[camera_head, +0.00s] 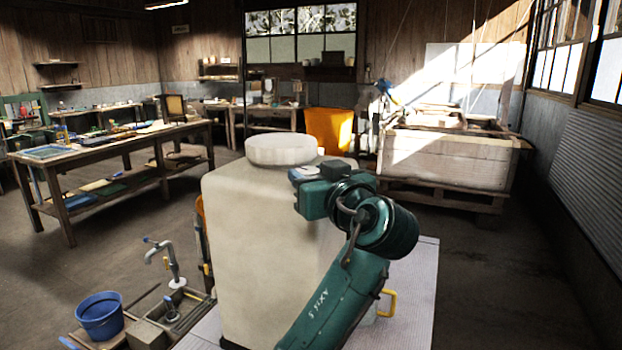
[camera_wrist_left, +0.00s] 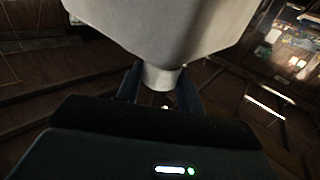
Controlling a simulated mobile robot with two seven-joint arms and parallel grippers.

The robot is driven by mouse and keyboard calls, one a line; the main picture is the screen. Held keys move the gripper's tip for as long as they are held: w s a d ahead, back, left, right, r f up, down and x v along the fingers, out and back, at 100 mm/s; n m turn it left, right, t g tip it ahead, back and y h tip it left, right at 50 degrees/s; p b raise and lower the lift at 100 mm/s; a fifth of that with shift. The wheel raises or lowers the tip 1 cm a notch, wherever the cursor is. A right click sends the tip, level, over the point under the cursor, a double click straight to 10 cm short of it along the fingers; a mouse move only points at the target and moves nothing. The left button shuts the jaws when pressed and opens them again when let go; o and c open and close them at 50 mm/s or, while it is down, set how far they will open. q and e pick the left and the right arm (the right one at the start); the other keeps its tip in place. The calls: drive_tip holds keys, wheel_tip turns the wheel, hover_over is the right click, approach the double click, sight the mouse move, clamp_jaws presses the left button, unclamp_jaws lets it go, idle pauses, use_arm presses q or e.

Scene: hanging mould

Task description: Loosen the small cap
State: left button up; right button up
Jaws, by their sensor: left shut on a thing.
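A large pale plastic container (camera_head: 262,250) stands upright in the middle of the head view, with a wide round lid (camera_head: 281,150) on top. My left gripper (camera_head: 310,190) is at the container's upper right side; its fingertips are not clear there. In the left wrist view, the gripper (camera_wrist_left: 160,92) has a dark blue finger on each side of a short pale cylinder, the small cap (camera_wrist_left: 162,76). It is shut on this cap, which joins the pale container body (camera_wrist_left: 165,30). The cap is hidden in the head view. My right gripper is not in view.
The container stands on a light grey platform (camera_head: 418,290). The floor at right is clear.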

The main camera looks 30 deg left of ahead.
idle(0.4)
use_arm(q)
drive_tip(key=o, duration=1)
drive_tip(key=b+v, duration=0.3)
drive_tip(key=v, duration=1)
